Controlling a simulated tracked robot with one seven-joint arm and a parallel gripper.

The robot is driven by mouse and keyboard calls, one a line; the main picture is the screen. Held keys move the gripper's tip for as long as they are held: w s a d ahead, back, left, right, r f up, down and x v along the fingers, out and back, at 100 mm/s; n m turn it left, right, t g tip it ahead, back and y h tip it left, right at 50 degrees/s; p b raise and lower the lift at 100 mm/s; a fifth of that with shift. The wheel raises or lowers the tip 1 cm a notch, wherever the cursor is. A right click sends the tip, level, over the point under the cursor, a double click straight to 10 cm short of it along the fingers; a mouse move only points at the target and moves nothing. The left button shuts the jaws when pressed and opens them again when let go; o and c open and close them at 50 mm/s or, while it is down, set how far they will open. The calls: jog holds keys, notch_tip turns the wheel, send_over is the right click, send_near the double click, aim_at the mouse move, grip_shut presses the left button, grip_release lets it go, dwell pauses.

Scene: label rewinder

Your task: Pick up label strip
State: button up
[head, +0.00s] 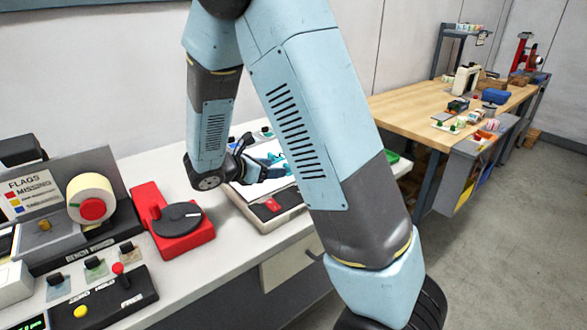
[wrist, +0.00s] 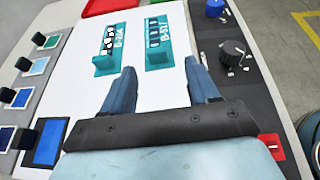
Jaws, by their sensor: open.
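Two teal pieces lie side by side on a white surface in the wrist view. The left teal piece (wrist: 109,52) reads what looks like B-204, and the right teal piece (wrist: 160,42) reads what looks like B-517. Each carries white marks on a dark band; I cannot tell which is the label strip. My gripper (wrist: 160,82) is open and empty, its fingers pointing towards the two pieces, with the gap between them nearer the right one. In the head view, my gripper (head: 247,160) is over the white-topped device (head: 262,188), and my arm hides part of it.
The device has a dark panel with a black knob (wrist: 234,50) and a blue knob (wrist: 215,8). A blue screen (wrist: 49,142) is at its left. A red unit (head: 170,222) and a label roll (head: 91,198) stand left on the bench. A wooden table (head: 412,113) is behind right.

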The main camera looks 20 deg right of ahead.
aim_at(285, 166)
jog(key=shift+r+x, duration=0.2)
jog(key=shift+x, duration=2.5)
jog(key=shift+w, duration=0.15)
jog(key=shift+c, duration=0.2)
grip_shut()
